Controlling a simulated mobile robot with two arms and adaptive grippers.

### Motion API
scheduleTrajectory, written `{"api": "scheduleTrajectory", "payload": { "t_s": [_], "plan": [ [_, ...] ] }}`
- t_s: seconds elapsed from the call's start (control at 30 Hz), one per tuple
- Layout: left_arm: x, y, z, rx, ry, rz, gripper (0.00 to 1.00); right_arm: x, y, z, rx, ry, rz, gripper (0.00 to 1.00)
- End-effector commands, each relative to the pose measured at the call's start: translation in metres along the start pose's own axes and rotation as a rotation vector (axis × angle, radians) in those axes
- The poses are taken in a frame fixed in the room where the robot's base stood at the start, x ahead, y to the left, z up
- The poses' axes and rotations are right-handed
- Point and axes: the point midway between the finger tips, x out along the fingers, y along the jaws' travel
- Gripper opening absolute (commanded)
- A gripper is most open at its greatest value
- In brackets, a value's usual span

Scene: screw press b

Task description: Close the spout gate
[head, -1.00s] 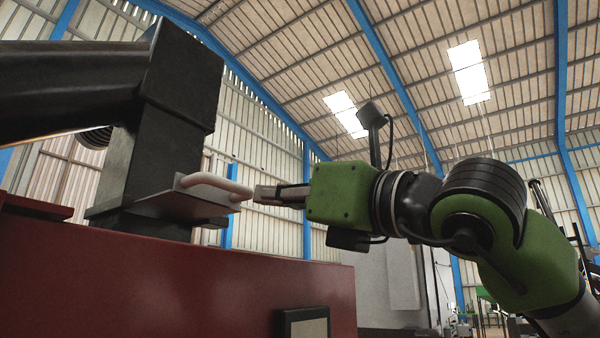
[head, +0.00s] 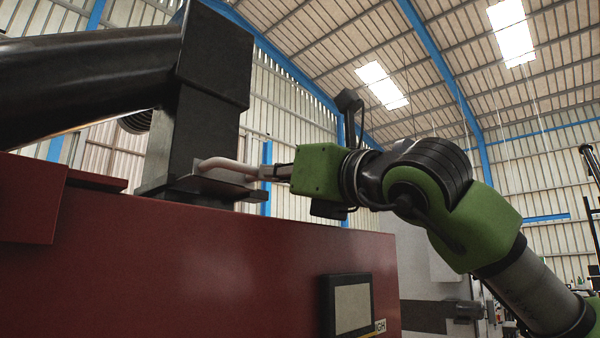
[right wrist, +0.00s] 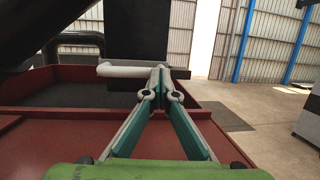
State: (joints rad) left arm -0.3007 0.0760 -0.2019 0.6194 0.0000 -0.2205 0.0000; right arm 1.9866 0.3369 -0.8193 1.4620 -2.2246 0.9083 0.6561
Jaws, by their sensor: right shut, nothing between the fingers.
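The spout is a black square chute (head: 200,125) above a red housing; its dark lower part also shows in the right wrist view (right wrist: 150,30). The gate is a flat grey plate (head: 232,187) at the foot of the chute, with a pale bar handle (head: 225,165) on it. The handle also shows in the right wrist view (right wrist: 120,71). My right gripper (head: 266,172) is shut and empty, its fingertips against or very near the handle's right end. In the right wrist view its fingertips (right wrist: 160,75) meet beside the handle. How far the plate sits inside the chute is hidden.
The red housing (head: 210,260) fills the area below, with a small screen (head: 352,308) on its front. A thick black tube (head: 90,75) runs into the chute from the left. Open floor (right wrist: 265,110) lies to the right in the right wrist view.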

Motion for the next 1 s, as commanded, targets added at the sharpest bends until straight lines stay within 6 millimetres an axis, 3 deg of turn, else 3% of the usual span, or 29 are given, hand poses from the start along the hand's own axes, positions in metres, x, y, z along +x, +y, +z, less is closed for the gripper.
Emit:
{"api": "scheduleTrajectory", "payload": {
  "t_s": [0.17, 0.5, 0.57, 1.0],
  "plan": [
    [0.001, -0.002, 0.001, 0.001, 0.0, -0.002, 0.0, 0.032, 0.004, -0.01, 0.0, 0.004, 0.001, 0.0],
    [0.001, -0.006, 0.001, -0.001, -0.001, -0.007, 0.0, 0.024, 0.003, -0.01, -0.002, 0.004, 0.0, 0.0],
    [0.001, -0.006, 0.001, -0.001, 0.0, -0.007, 0.0, 0.018, 0.004, -0.01, -0.003, 0.003, 0.0, 0.0],
    [0.001, -0.004, 0.0, 0.0, 0.001, -0.005, 0.0, -0.073, 0.003, 0.015, -0.004, 0.001, -0.001, 0.0]
  ]
}}
